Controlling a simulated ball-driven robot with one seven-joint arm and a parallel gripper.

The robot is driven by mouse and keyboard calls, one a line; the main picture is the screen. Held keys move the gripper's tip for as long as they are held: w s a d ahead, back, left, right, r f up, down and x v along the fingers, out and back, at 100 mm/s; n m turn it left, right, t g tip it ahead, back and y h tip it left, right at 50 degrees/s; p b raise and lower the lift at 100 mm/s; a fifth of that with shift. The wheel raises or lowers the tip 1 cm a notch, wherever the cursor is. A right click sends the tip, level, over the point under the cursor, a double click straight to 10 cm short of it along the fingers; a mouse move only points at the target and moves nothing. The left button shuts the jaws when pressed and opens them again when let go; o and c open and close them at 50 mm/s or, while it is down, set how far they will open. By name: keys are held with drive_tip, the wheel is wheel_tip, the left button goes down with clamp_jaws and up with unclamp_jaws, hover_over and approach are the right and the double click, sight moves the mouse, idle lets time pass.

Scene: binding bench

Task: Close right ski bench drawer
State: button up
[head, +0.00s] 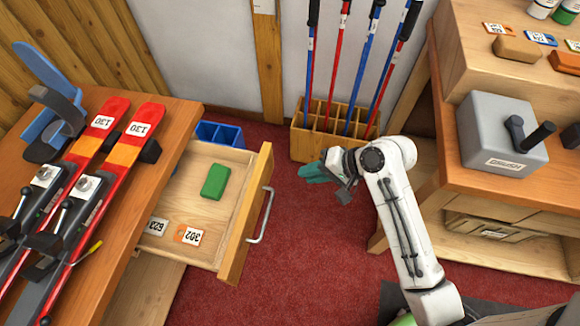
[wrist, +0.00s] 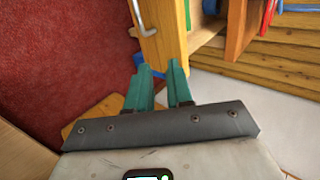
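The ski bench drawer (head: 254,215) stands pulled out from the bench (head: 150,105) at the left, toward the right. Its metal handle (head: 264,215) is on the outer face. A green block (head: 215,181) and two numbered tags (head: 188,235) lie inside. My gripper (head: 312,172) is in the air to the right of the drawer front, apart from the handle, its teal fingers pointing left. In the wrist view the fingers (wrist: 160,72) show a gap with nothing between them. The drawer front (wrist: 165,35) and handle (wrist: 143,20) appear beyond the fingertips.
Red skis (head: 112,140) are clamped on the bench. A blue bin (head: 222,134) stands behind the drawer. A wooden rack (head: 305,143) with several ski poles is against the wall. A second bench (head: 450,160) with a grey box (head: 500,135) is at the right. Red carpet lies clear before the drawer.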

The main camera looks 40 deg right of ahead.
sight(261, 180)
drive_tip(key=b+x, duration=0.1)
drive_tip(key=x, duration=0.8)
drive_tip(key=shift+w+a+f, duration=0.1)
drive_tip(key=shift+a+f, duration=0.05)
drive_tip(key=shift+f, duration=0.1)
clamp_jaws()
drive_tip(key=w+a, duration=0.1)
drive_tip(key=w, duration=0.1)
drive_tip(key=shift+w+a, duration=0.3)
drive_tip(key=shift+a, duration=0.1)
drive_tip(key=shift+w+a, duration=0.25)
drive_tip(key=shift+w, duration=0.05)
drive_tip(key=w+a+b, duration=0.2)
drive_tip(key=w+a, duration=0.5)
drive_tip(key=w, duration=0.3)
drive_tip(key=w+a+b, duration=0.1)
drive_tip(key=w+a, duration=0.6)
drive_tip(key=w, duration=0.3)
drive_tip(key=shift+a+b, duration=0.2)
drive_tip(key=shift+b, duration=0.2)
drive_tip(key=shift+s, duration=0.1)
